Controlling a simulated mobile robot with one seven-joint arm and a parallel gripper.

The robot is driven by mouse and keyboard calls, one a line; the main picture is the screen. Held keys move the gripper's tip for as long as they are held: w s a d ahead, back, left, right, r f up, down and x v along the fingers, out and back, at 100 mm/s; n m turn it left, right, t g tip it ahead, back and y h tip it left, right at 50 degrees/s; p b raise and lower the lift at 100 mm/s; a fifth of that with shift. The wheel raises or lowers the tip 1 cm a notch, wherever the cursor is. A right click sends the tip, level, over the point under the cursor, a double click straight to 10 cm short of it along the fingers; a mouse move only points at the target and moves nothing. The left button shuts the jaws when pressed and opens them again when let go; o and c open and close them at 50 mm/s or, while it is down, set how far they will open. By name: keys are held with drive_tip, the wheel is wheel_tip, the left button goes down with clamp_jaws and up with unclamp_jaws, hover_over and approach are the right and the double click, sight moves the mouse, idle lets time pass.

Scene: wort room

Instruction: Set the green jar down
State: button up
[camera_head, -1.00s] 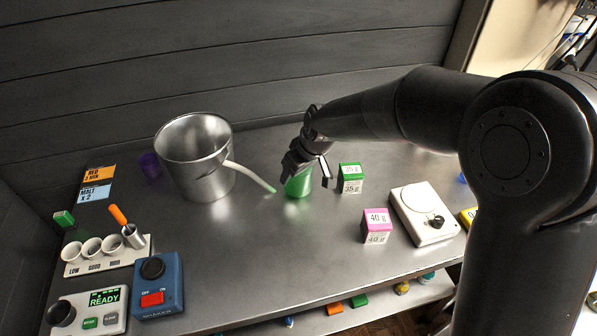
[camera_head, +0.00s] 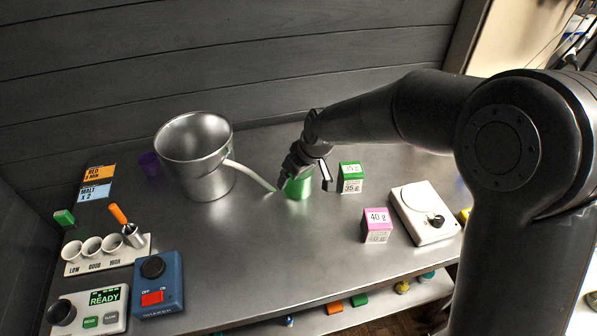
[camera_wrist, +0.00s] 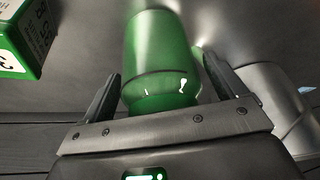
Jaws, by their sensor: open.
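The green jar (camera_head: 299,186) stands on the metal table, just right of the tip of the pot's pale spout. It also shows in the wrist view (camera_wrist: 160,55), between the two fingers. My gripper (camera_head: 318,182) is at the jar, and its fingers are spread to either side of it. In the wrist view my gripper (camera_wrist: 158,85) is open, with a gap showing between the jar and at least the left finger. The gripper hides the jar's upper part in the head view.
A steel pot (camera_head: 195,160) with its spout stands left of the jar. A green 35 g box (camera_head: 350,178) stands close on the right. A pink 40 g box (camera_head: 376,226) and a white scale (camera_head: 424,214) are farther right. The table's front middle is clear.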

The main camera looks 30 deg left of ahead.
drive_tip(key=v, duration=1.2)
drive_tip(key=shift+d+r, duration=0.1)
drive_tip(key=s+d+r+m+t+h, duration=0.1)
drive_tip(key=d+r+m+t, duration=0.15)
drive_tip(key=d, duration=0.95)
drive_tip(key=s+d+r+m+t+h, duration=0.1)
drive_tip(key=d+r+m, duration=0.3)
drive_tip(key=d, duration=0.7)
drive_tip(key=s+d+m+h, duration=0.1)
drive_tip(key=s+d+m, duration=0.3)
drive_tip(key=s+d, duration=0.2)
drive_tip(key=s+d+f+m+h, duration=0.1)
drive_tip(key=s+d+m, duration=0.3)
drive_tip(key=d, duration=0.7)
drive_tip(key=shift+s+d+t, duration=0.15)
drive_tip(key=shift+s+t, duration=0.3)
drive_tip(key=shift+s, duration=0.5)
